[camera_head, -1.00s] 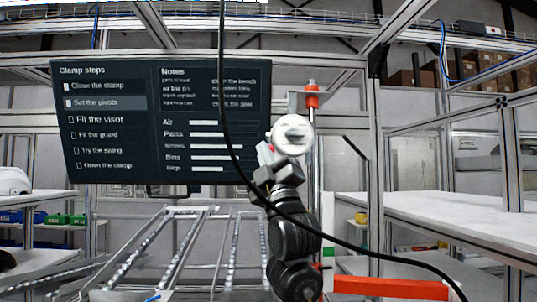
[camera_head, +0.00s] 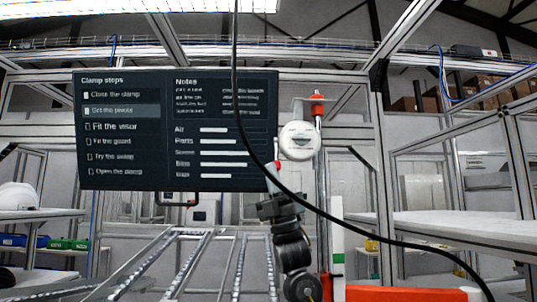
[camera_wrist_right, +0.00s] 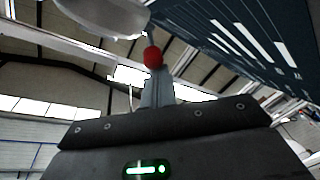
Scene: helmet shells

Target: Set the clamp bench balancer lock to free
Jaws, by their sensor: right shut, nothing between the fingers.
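The balancer (camera_head: 298,141) is a round white drum under a bracket with a red-orange fitting (camera_head: 318,104), right of the screen. My right gripper (camera_head: 274,176) is just below and left of it, pointing up, shut and empty. A small red knob (camera_head: 277,163) shows at its tip. In the right wrist view the red knob (camera_wrist_right: 153,57) is right at the end of the shut fingers (camera_wrist_right: 157,90), below the white balancer body (camera_wrist_right: 105,14); I cannot tell whether they touch. The lock's setting cannot be read. My left gripper is not in view.
A dark screen (camera_head: 174,130) listing clamp steps hangs close to the left of the gripper. A black cable (camera_head: 345,238) loops across in front. Metal rails (camera_head: 190,264) lie below, an orange-red beam (camera_head: 405,294) at lower right. A white table (camera_head: 450,224) stands right.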

